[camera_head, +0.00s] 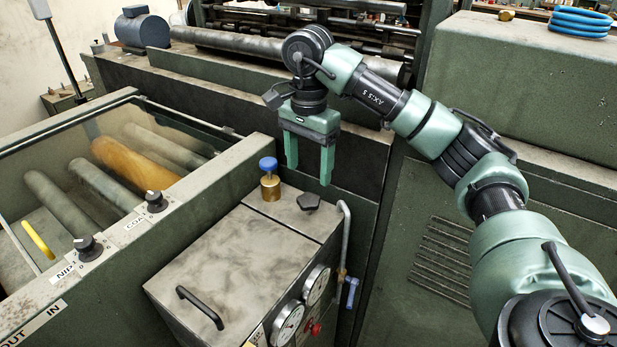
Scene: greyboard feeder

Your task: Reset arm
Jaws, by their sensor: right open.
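My right arm comes in from the lower right and bends over at the top middle. My right gripper (308,167) hangs from it, pointing down, with its two green fingers apart and nothing between them. It is in front of the dark machine face, above and to the right of the blue-topped brass valve (270,180) on the grey cabinet. I see no contact between the fingers and the valve or cabinet. My left gripper does not show.
The cabinet (235,262) has a black handle (200,308), two gauges (287,324) and a pipe (345,235). A roller bed with a clear cover and an orange roller (135,163) lies at left. A green machine block (530,85) with a blue hose coil (580,22) stands at right.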

